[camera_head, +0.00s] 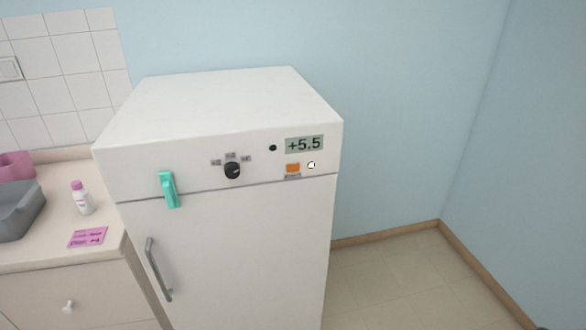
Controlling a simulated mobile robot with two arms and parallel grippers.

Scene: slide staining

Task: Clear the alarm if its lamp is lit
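A white fridge (235,245) stands in the middle of the view with its door shut. On its top panel, a display (304,144) reads +5.5. Left of the display is a small round dark spot (273,148), which looks like an unlit lamp. A small round white piece (311,165) with a dark rim sits right of the button. Neither of my grippers shows in this view.
A black knob (232,170) with several small labels is on the panel. A teal latch-like piece (169,189) spans the door's top seam. A grey door handle (158,270) is at the left. The counter (105,216) holds a bottle (83,199). Floor (400,270) at right is clear.

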